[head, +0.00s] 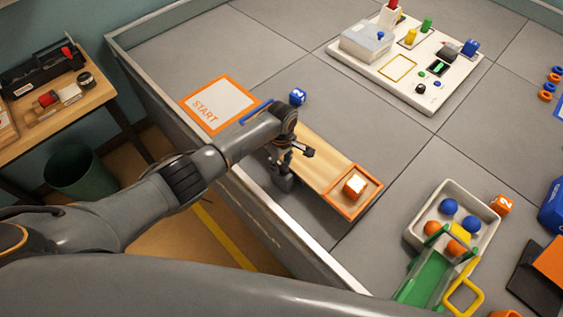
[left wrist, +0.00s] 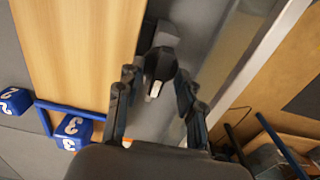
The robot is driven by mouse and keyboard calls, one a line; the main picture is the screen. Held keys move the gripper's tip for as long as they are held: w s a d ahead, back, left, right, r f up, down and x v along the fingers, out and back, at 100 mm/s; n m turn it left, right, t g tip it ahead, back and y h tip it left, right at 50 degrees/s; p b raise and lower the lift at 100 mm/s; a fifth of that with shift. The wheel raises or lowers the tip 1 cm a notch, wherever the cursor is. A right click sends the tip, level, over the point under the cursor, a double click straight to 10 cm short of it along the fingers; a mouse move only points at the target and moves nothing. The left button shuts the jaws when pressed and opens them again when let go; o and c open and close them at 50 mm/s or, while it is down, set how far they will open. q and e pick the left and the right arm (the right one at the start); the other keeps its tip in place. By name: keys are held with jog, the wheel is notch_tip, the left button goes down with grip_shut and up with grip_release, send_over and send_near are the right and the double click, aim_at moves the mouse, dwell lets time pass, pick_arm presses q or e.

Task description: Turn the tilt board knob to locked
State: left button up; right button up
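The tilt board (head: 322,163) is a wooden plank with an orange-framed end holding an orange-and-white block (head: 354,185). Its plank also fills the upper left of the left wrist view (left wrist: 75,50). The dark knob (left wrist: 160,63) with a white pointer mark sits on a grey base beside the plank's edge. My left gripper (head: 288,158) is over the board's near side, and its arm hides part of the board. In the left wrist view its fingers (left wrist: 156,82) are apart, with the knob showing between and beyond the tips; contact is not visible. My right gripper is out of view.
A grey wall edge (head: 290,235) runs close beside the board. A blue numbered cube (head: 298,97) and an orange START mat (head: 221,106) lie beyond its left end. A white tray of balls (head: 410,235) stands right. A white panel (head: 455,88) is at the back.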

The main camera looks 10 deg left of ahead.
pick_arm(q)
jog(key=shift+c, duration=0.4)
grip_shut()
